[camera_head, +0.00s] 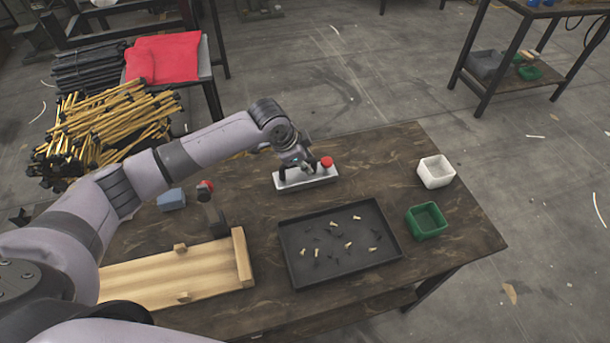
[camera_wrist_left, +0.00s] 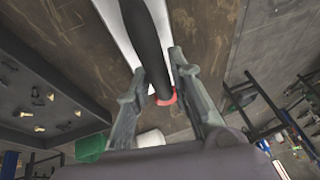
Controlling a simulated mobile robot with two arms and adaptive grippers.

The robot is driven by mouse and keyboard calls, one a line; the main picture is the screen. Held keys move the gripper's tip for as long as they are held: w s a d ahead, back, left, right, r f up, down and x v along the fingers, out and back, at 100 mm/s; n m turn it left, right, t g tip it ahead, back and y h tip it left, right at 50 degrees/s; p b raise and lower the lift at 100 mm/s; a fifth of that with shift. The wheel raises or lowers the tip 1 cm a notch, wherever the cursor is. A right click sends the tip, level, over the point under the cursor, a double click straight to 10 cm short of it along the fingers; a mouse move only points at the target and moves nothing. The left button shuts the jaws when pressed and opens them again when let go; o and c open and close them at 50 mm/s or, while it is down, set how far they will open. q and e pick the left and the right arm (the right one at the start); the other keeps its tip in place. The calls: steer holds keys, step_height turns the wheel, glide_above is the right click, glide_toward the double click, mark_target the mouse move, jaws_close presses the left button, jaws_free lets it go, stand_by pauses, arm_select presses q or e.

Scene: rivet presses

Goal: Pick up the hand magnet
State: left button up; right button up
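The hand magnet (camera_head: 306,180) lies on the back part of the wooden table. It is a pale metal bar with a dark handle along its top and a red knob at the right end. My left gripper (camera_head: 297,162) is down at its handle from above. In the left wrist view the fingers (camera_wrist_left: 158,62) of my left gripper stand on either side of the black handle (camera_wrist_left: 148,30). They look open, with narrow gaps beside the handle. The red knob is partly hidden behind the handle's end. My right gripper is not in view.
A black tray (camera_head: 290,255) with scattered small rivets lies in front of the magnet. A white bin (camera_head: 435,171) and a green bin (camera_head: 426,220) stand to the right. A wooden fixture (camera_head: 170,278) and a blue block (camera_head: 171,199) are at the left. Bare tabletop lies around the magnet.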

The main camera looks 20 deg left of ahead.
arm_select(q)
jaws_close()
stand_by(0.5)
steer(key=shift+r, duration=0.1)
